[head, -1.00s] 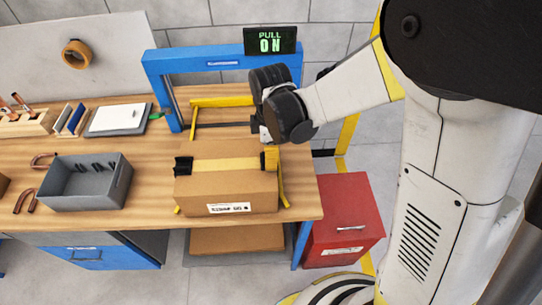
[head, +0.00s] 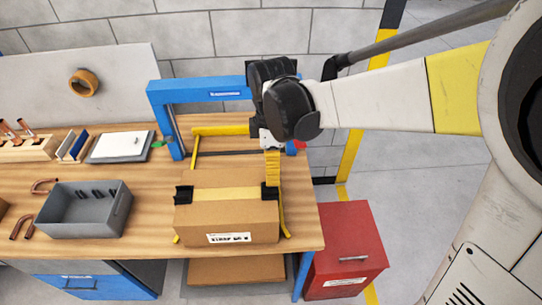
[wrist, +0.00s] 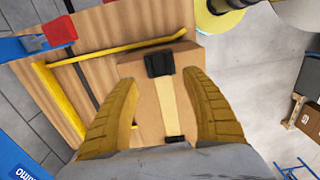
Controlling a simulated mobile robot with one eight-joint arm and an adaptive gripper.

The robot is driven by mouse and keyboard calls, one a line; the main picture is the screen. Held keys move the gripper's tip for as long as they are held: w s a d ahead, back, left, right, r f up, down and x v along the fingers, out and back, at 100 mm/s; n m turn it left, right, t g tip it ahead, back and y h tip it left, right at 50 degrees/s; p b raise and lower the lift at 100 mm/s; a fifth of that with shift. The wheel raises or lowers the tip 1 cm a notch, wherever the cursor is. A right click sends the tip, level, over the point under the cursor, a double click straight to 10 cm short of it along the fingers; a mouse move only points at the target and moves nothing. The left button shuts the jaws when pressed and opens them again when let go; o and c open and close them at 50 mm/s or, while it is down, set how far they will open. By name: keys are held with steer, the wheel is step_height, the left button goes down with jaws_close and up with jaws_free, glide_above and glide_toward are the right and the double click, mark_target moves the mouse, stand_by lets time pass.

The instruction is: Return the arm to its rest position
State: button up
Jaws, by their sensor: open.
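My gripper (wrist: 160,80) is open and empty, its two yellow fingers apart in the wrist view. In the head view my gripper (head: 272,168) points down by the right end of a brown cardboard box (head: 227,222). The box also shows between and beyond the fingers in the wrist view (wrist: 152,105). The fingers look clear of the box, though the exact gap is hard to tell. A yellow strap (head: 228,194) runs across the box top between a left black corner piece (head: 184,194) and a right one (head: 269,191).
A grey bin (head: 85,222) and copper tubes (head: 22,228) are left. A yellow bar (head: 222,130) lies behind the box. A red cabinet (head: 345,250) stands right, with open floor beyond.

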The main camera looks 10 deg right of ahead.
steer(key=s+d+f+m+t+b, duration=0.2)
steer(key=s+d+m+t+b, duration=0.1)
steer(key=s+d+m+b, duration=0.2)
steer(key=s+d+f+m+t+b, duration=0.2)
steer(key=s+d+m+t+b, duration=0.2)
steer(key=d+m+b, duration=0.3)
steer(key=s+d+m, duration=0.1)
steer(key=d+m, duration=0.1)
steer(key=m, duration=0.3)
steer(key=shift+s+f+m+b, duration=0.3)
steer(key=shift+s+b, duration=0.1)
